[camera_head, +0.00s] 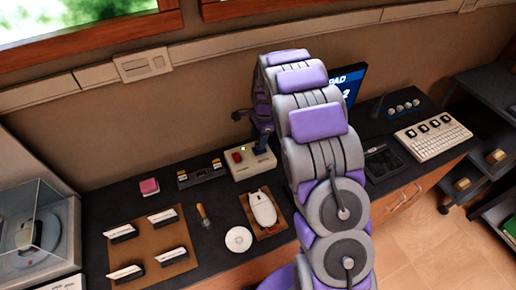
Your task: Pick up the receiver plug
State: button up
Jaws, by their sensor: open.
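I cannot pick out the receiver plug with certainty. A white mouse-like device (262,208) lies on a brown mat on the dark counter, with small dark details beside it too small to identify. A small dark item (376,150) lies by a dark tray right of my arm. My grey and purple arm rises from the bottom, arches over and hangs down at its far end. My gripper (262,126) is at that end, small and mostly hidden, above the beige joystick box (242,163). It is open, and I see nothing held in it.
On the counter are a pink block (149,187), a dark two-part device (202,174), a white disc (238,239), a brush-like tool (203,213) and several label-like blocks on a brown board (147,238). A white keyboard (433,136) is at right. A screen (350,82) is partly hidden.

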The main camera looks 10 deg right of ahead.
notch_tip(320, 180, down, 2)
jog(key=shift+d+f, duration=0.15)
jog(key=shift+f, duration=0.1)
jog(key=shift+r, duration=0.1)
jog(key=shift+c, duration=0.3)
grip_shut()
